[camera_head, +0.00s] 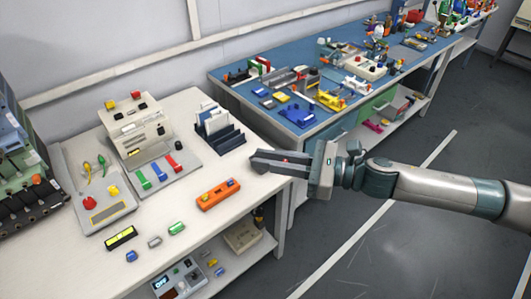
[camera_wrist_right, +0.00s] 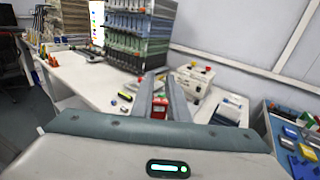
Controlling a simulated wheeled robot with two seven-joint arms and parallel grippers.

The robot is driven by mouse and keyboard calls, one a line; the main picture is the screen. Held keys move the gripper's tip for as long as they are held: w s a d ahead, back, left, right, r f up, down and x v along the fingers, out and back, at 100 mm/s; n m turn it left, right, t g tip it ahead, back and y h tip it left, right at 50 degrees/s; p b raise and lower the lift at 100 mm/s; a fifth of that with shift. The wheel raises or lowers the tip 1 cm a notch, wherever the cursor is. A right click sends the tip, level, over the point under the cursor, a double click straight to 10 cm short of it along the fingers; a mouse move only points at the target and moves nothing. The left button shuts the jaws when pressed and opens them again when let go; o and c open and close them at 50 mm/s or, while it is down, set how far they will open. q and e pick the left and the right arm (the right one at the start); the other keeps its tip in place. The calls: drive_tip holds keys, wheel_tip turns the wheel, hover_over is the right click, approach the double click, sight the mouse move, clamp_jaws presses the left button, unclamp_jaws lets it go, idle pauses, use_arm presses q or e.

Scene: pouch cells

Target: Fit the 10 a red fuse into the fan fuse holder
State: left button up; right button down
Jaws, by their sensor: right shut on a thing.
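My right gripper (camera_head: 270,162) reaches in from the right and is above the right edge of the white bench. In the right wrist view its two long grey fingers (camera_wrist_right: 160,88) are closed on a small red piece, which looks like the red fuse (camera_wrist_right: 159,108). A beige upright unit (camera_head: 137,128) stands on a grey base with green, blue and red levers or holders (camera_head: 160,169) in front. I cannot tell which part is the fan fuse holder. My left gripper is out of view.
On the white bench (camera_head: 87,272) are an orange tool (camera_head: 218,194), a dark card rack (camera_head: 222,138), a control panel with a red button (camera_head: 103,210) and several small coloured blocks. A blue bench (camera_head: 232,87) with many parts stands behind.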

drive_tip(key=shift+s+d+f+n+g+y, duration=0.15)
drive_tip(key=shift+f+n+g, duration=0.2)
drive_tip(key=shift+n+g, duration=0.35)
drive_tip(key=shift+s+d+f+n+g+y, duration=0.15)
drive_tip(key=shift+f+n+g, duration=0.25)
drive_tip(key=shift+g, duration=0.5)
drive_tip(key=shift+d+f+n+g+y, duration=0.2)
drive_tip(key=shift+f+n+g, duration=0.25)
drive_tip(key=shift+g, duration=0.35)
drive_tip(key=shift+r, duration=0.1)
drive_tip(key=shift+a, duration=0.1)
drive_tip(key=w+a+r+m+t+h, duration=0.1)
drive_tip(key=w+a+m+t+h, duration=0.25)
drive_tip(key=m+t, duration=0.5)
drive_tip(key=s+d+f+m+t+h, duration=0.1)
drive_tip(key=d+m+t+h, duration=0.6)
drive_tip(key=d+h, duration=0.7)
drive_tip(key=s+d+m, duration=0.1)
drive_tip(key=d, duration=0.3)
drive_tip(key=shift+d+f+m+t, duration=0.3)
drive_tip(key=shift+d+f+t, duration=0.05)
drive_tip(key=shift+d, duration=0.05)
drive_tip(key=shift+s, duration=0.15)
